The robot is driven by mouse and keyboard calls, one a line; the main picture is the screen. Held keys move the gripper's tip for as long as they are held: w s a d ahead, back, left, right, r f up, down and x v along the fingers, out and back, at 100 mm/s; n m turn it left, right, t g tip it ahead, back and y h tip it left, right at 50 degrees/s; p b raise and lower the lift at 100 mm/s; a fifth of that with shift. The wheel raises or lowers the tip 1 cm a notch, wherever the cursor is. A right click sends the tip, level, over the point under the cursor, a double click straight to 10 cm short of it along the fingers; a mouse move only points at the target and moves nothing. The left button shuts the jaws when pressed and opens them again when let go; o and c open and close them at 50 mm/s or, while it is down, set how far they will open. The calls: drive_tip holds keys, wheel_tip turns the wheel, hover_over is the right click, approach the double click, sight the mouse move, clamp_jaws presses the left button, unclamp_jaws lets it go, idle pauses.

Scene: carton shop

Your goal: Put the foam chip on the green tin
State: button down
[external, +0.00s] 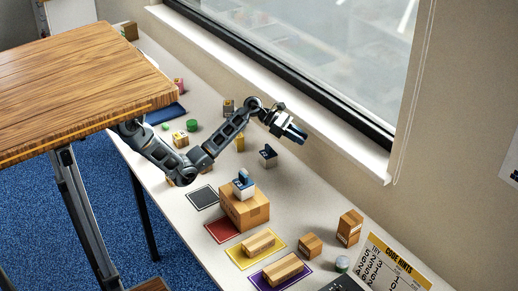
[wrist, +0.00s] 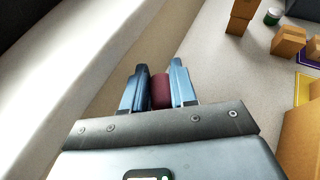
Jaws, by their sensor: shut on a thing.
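My gripper (external: 296,134) is raised above the far side of the table, near the window. In the wrist view its two fingers (wrist: 154,90) are shut on a maroon piece (wrist: 162,92). I cannot tell for certain that this is the foam chip; in the external view it does not show clearly. A green round tin (external: 192,125) stands on the table, left of my gripper.
A large carton (external: 245,212) with a white and blue object (external: 243,184) on top stands mid-table. Small cartons (external: 349,227) stand to its right. Red (external: 222,230), yellow (external: 234,256) and dark (external: 202,198) mats lie nearby. The window ledge (external: 330,144) borders the far side.

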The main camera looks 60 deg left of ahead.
drive_tip(key=s+a+n+t+y, duration=0.1)
drive_tip(key=a+n+t+y, duration=0.15)
drive_tip(key=a, duration=1.05)
drive_tip(key=n+t+y+b, duration=0.3)
drive_tip(key=n+t+y, duration=0.1)
drive_tip(key=n+y, duration=0.5)
hover_over(192, 122)
wheel_tip(192, 122, down, 9)
drive_tip(key=shift+w+f, duration=0.1)
drive_tip(key=shift+f, duration=2.1)
drive_tip(key=shift+f, duration=0.1)
drive_tip(key=c, duration=0.9)
unclamp_jaws()
